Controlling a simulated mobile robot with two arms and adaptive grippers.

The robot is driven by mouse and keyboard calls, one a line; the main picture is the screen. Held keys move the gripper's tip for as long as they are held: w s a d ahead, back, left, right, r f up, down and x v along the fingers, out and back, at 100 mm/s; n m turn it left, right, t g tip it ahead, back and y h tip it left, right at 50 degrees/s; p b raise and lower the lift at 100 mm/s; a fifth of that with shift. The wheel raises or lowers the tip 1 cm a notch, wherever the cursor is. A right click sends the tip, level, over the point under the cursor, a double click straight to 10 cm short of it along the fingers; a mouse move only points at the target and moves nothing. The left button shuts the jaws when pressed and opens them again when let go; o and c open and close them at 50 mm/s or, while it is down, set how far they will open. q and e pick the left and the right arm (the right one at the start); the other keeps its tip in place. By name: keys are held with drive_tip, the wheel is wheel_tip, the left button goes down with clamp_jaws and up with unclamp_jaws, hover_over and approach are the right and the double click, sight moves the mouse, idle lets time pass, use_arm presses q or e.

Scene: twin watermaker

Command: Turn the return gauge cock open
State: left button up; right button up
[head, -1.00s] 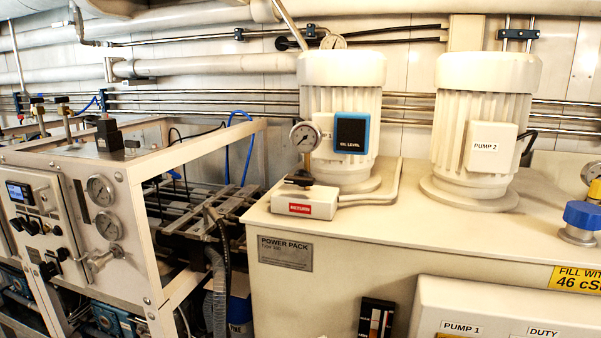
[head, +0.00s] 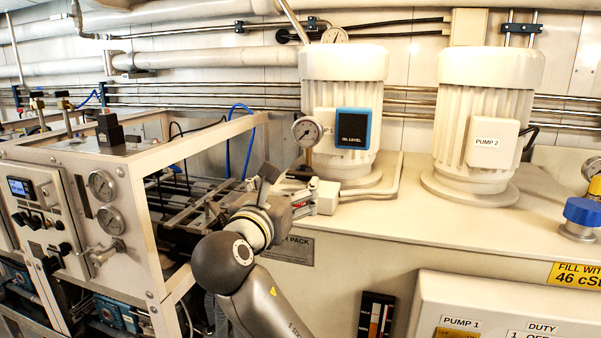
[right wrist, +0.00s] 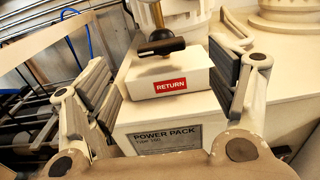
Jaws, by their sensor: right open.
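The return gauge cock has a black bar handle (right wrist: 160,47) on top of a white block with a red RETURN label (right wrist: 170,85) in the right wrist view. In the head view the block (head: 327,196) is partly hidden by my right gripper (head: 312,194), and the dark handle (head: 300,173) shows just above it. The round return gauge (head: 307,131) stands on its stem over the block. My right gripper is open and empty; in the right wrist view its fingers (right wrist: 168,80) stand either side of the block and handle, apart from the handle. My left gripper is out of view.
Motor housings stand behind the block (head: 342,80) and to the right (head: 487,100) on the power pack top. A pale frame with gauges (head: 120,180) is to the left. The blue cap (head: 582,212) is at far right.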

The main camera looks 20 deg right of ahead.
sight(299, 175)
drive_tip(key=p+x, duration=0.2)
drive_tip(key=x, duration=0.5)
drive_tip(key=shift+w+d, duration=0.25)
drive_tip(key=shift+w, duration=0.05)
drive_tip(key=shift+w+d+f+p, duration=0.1)
drive_tip(key=shift+w+d+p, duration=0.25)
drive_tip(key=shift+w, duration=0.2)
drive_tip(key=c, duration=1)
